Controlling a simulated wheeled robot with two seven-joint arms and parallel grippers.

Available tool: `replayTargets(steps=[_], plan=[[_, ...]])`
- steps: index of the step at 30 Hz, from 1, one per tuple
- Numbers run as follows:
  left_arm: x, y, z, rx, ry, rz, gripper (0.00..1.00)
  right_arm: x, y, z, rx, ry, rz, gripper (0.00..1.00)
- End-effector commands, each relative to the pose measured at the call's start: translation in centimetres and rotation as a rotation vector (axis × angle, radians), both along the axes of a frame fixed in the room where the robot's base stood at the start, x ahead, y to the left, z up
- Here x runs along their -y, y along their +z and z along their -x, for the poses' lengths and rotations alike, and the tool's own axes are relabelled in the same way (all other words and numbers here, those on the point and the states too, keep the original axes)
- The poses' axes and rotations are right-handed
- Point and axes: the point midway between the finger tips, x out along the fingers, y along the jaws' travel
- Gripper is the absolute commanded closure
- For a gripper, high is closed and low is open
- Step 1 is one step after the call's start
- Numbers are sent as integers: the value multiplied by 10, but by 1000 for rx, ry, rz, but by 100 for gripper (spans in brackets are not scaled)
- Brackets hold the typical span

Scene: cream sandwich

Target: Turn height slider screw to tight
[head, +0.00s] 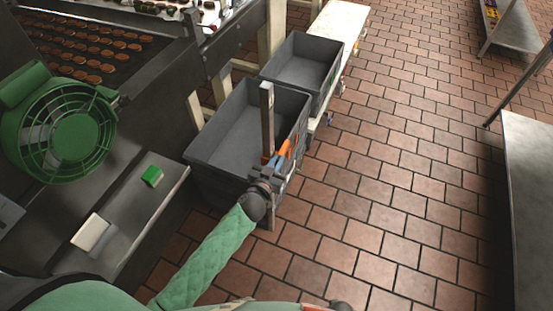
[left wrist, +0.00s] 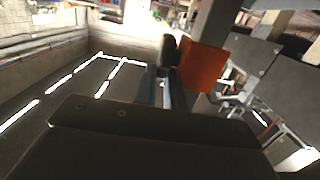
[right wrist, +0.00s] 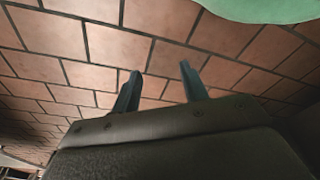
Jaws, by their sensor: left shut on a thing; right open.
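A grey upright post (head: 267,105) stands at the near right corner of a grey bin, with orange parts (head: 283,149) beside it. My left gripper (head: 270,171) is at this post, low down. In the left wrist view its fingers (left wrist: 165,86) are closed around a small dark knob-like piece (left wrist: 169,48), which I take for the height slider screw, next to an orange block (left wrist: 203,68). The fingers hide part of the screw, and I cannot tell how tight it is. My right gripper (right wrist: 158,88) is open and empty above the tiled floor.
Two grey bins, one near (head: 216,174) and one far (head: 287,76), stand beside the conveyor machine. A metal table (head: 535,200) stands right. Open tiled floor lies between.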

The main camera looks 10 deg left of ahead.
Motion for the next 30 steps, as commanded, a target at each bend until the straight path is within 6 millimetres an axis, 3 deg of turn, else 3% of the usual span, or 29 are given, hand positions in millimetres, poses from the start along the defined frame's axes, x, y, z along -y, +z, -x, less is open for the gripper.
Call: replayTargets(steps=[7,17,18,19,30], plan=[[0,2,-1,-18,0,-7,100,8,-16,10,12,6,6,56],[0,1,-1,-20,0,-7,100,9,-18,10,15,6,6,56],[0,1,-1,-20,0,-7,85,9,-18,10,15,6,6,56],[0,1,-1,-20,0,-7,80,9,-18,10,15,6,6,56],[-1,0,3,-21,-1,-8,80,11,-19,8,14,5,8,56]])
